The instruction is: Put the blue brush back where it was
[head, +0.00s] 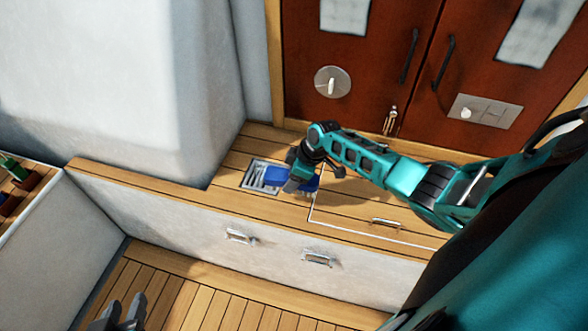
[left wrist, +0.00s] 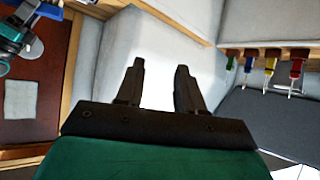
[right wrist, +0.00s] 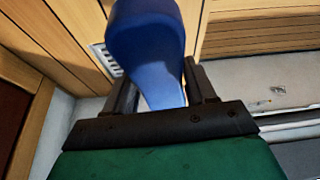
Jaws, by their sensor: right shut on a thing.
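The blue brush (head: 277,174) is in my right gripper (head: 297,184), over the wooden bench in the head view. In the right wrist view the blue brush (right wrist: 146,45) stands up between the two fingers of my right gripper (right wrist: 160,85), which are shut on it. Its lower end is hidden by the gripper. My left gripper (left wrist: 160,85) is open and empty in the left wrist view. Its fingertips also show at the lower left of the head view (head: 125,312), above the wooden floor.
A metal grate (head: 262,178) is set into the bench beside the brush. A white-edged hatch (head: 385,217) lies right of it. Red-brown doors (head: 370,50) stand behind. Several coloured-handled tools (left wrist: 270,62) hang on a rack in the left wrist view.

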